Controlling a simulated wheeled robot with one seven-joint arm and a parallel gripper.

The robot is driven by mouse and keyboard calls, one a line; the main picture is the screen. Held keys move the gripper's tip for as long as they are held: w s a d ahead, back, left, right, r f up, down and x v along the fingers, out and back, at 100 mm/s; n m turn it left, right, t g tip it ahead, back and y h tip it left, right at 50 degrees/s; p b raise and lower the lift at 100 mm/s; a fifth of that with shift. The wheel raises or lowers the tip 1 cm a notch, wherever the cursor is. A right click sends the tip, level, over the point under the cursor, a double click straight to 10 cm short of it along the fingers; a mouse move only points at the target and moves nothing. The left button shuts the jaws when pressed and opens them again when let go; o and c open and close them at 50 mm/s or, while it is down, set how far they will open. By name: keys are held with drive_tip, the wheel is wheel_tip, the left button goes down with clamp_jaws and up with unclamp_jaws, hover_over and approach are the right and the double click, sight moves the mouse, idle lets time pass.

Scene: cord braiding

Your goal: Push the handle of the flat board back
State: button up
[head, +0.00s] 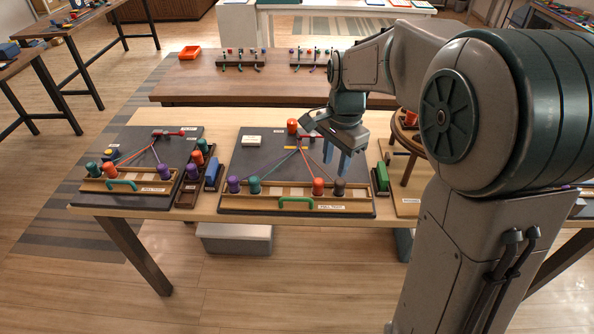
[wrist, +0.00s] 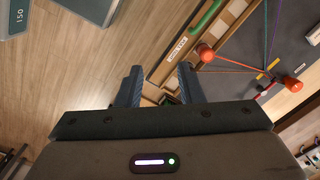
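The flat dark board (head: 268,152) lies in the middle of the near table, with a wooden strip along its front edge. A green bar handle (head: 297,201) sits on that strip, beside a white label. The green handle also shows at the top of the wrist view (wrist: 206,17). My gripper (head: 337,161) is over the board's right side, fingers pointing down, with a gap between them. In the wrist view the two fingers (wrist: 159,86) stand apart with nothing between them. The gripper is away from the handle, to its right and farther back.
Colored bobbins (head: 318,187) stand along the board's strip, with cords running to the back. A second board with its own green handle (head: 121,184) lies left. A blue block (head: 212,174) and a green block (head: 381,180) flank the middle board. A stool (head: 408,135) stands right.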

drive_tip(key=w+a+f+m+g+p, duration=0.1)
drive_tip(key=w+a+f+m+p, duration=0.15)
drive_tip(key=w+a+m, duration=0.35)
drive_tip(key=m+g+p, duration=0.1)
drive_tip(key=m, duration=0.1)
hover_over(297, 193)
drive_tip(key=s, duration=0.3)
wheel_tip(297, 193, down, 5)
drive_tip(key=shift+h, duration=0.3)
drive_tip(key=f+p, duration=0.1)
drive_tip(key=f, duration=0.3)
drive_tip(key=s+f+p, duration=0.1)
drive_tip(key=f, duration=0.3)
drive_tip(key=s+f+p, duration=0.1)
drive_tip(key=f, duration=0.3)
drive_tip(key=shift+f, duration=0.2)
clamp_jaws()
